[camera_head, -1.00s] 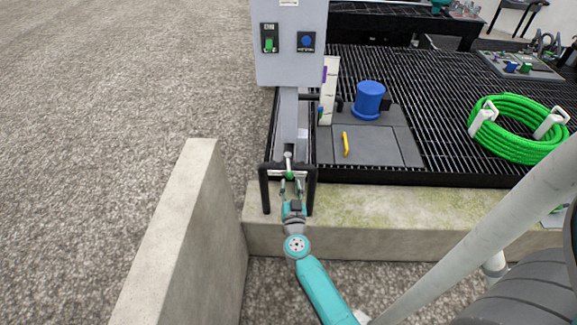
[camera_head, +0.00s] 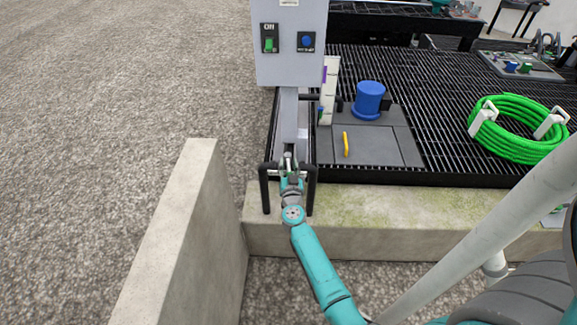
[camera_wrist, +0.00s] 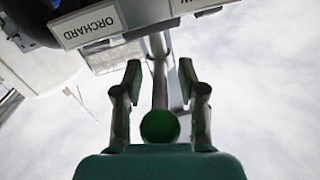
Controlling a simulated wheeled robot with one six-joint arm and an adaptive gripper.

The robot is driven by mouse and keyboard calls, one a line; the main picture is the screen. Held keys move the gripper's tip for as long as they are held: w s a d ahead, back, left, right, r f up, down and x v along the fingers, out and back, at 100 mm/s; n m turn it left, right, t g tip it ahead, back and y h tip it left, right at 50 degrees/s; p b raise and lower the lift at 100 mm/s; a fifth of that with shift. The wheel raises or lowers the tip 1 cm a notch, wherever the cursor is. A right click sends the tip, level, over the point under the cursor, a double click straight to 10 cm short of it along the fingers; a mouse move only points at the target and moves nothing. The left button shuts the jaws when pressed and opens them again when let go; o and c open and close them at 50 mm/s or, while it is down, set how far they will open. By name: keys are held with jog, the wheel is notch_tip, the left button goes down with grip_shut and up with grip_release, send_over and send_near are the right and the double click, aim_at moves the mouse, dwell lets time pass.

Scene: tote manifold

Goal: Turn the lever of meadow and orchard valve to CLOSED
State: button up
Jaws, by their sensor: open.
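The valve lever shows in the wrist view as a grey rod (camera_wrist: 159,80) with a round green knob (camera_wrist: 160,126) at its near end. My gripper (camera_wrist: 160,72) is open, one finger on each side of the rod. The knob lies between the fingers, close to the palm; I cannot tell whether anything touches. An upside-down ORCHARD label (camera_wrist: 92,25) is at the upper left. A second label (camera_wrist: 197,3), mostly cut off, is at the top. In the head view my gripper (camera_head: 289,163) is inside the black frame and hides most of the lever.
The black tubular frame (camera_head: 264,190) stands around my gripper. A grey control box (camera_head: 290,60) is above it. A concrete wall (camera_head: 175,235) stands at left and a mossy curb (camera_head: 400,207) runs below. A blue cylinder (camera_head: 369,99) and green hose (camera_head: 515,128) are at right.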

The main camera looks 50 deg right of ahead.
grip_shut()
jog(key=shift+w+a+m+g+h, duration=0.2)
jog(key=shift+m+g+h, duration=0.6)
jog(key=shift+g, duration=0.2)
grip_release()
